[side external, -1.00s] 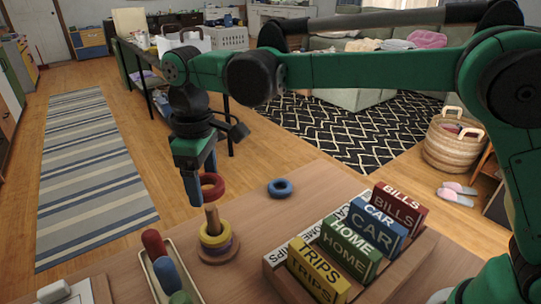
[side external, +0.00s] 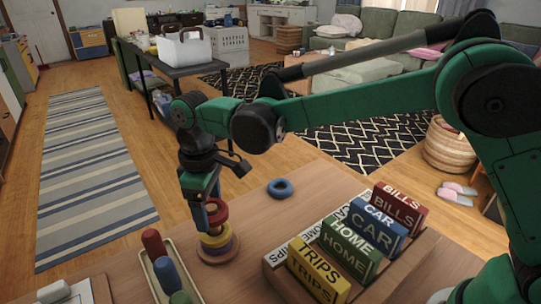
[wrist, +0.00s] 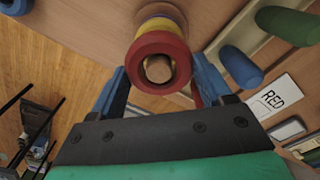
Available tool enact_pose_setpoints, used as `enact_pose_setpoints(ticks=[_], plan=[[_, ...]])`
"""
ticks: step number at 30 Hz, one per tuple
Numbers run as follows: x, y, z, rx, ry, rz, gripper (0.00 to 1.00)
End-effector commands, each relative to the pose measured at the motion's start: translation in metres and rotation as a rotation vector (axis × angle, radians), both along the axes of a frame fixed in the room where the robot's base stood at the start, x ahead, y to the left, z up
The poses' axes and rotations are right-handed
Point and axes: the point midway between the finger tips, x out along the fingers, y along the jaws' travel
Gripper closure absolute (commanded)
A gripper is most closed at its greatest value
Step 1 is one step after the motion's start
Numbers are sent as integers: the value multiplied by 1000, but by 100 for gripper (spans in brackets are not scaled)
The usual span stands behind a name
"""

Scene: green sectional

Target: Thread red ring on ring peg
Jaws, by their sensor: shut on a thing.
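The red ring (side external: 218,212) is level with the upper part of the wooden ring peg, above a yellow ring (side external: 216,239) and a purple ring at the base. In the wrist view, the peg's wooden top (wrist: 158,69) shows inside the hole of the red ring (wrist: 150,44), so the ring appears to be around the peg. My gripper (side external: 210,215) points down, with its blue fingers on either side of the red ring. It is shut on the ring. The round wooden base (side external: 219,257) stands on the table; part of the peg is hidden.
A blue ring (side external: 280,188) lies loose on the table behind the peg. A tray with red, blue and green cylinders (side external: 166,272) stands close at front left. A wooden rack of labelled blocks (side external: 350,250) stands to the right.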

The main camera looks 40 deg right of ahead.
Motion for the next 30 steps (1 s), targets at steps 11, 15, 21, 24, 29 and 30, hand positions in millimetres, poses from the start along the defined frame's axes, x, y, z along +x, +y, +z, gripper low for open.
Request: enact_pose_setpoints(ticks=[11,15,21,24,29,30], plan=[[0,0,-20,-1,0,0,77],[0,0,-25,-1,0,0,77],[0,0,-29,-1,0,0,77],[0,0,-29,-1,0,0,77],[0,0,-29,-1,0,0,77],[0,0,-29,-1,0,0,22]])
